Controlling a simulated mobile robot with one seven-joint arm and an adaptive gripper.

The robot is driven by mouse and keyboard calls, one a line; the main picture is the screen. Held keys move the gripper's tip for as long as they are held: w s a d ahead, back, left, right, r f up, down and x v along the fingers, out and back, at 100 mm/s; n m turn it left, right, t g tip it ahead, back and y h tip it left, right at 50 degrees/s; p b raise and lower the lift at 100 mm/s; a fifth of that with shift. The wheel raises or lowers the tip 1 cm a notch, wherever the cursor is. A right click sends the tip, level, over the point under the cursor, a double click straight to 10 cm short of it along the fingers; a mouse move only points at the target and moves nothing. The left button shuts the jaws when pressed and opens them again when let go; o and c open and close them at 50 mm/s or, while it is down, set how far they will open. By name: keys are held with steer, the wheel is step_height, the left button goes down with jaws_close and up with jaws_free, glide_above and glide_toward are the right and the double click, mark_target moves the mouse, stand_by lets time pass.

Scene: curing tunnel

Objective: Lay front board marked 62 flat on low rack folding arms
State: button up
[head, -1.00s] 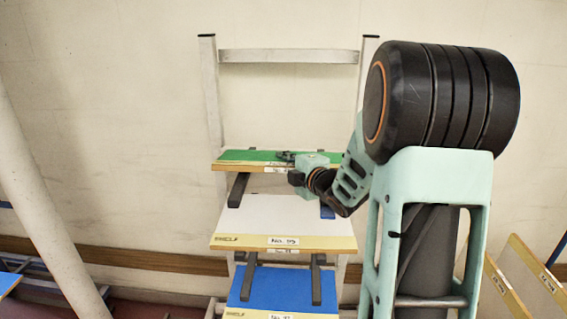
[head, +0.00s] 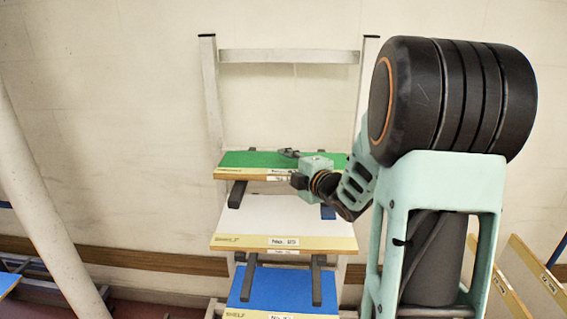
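A green-topped board (head: 235,159) with a pale wooden front edge lies roughly level across the upper part of the rack, above a dark folding arm (head: 237,194). Its front label is partly hidden by my gripper, and I cannot read a 62 on any board. My gripper (head: 289,153) is over the right half of the green board, its dark fingertips pointing left. The fingers are too small to tell whether they are apart or closed, or touching the board. A white board (head: 290,215) lies on the level below, and a blue board (head: 283,287) lower still.
The rack's pale left upright (head: 211,90) and upper crossbar (head: 290,56) stand before a bare wall. A sloping pale post (head: 40,200) is at the left. Boards lean at the lower right (head: 535,270). My arm hides much of the rack's right side.

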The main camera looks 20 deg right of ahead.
steer(key=v, duration=1)
steer(key=shift+s+d, duration=0.15)
steer(key=shift+s, duration=0.1)
stand_by(0.4)
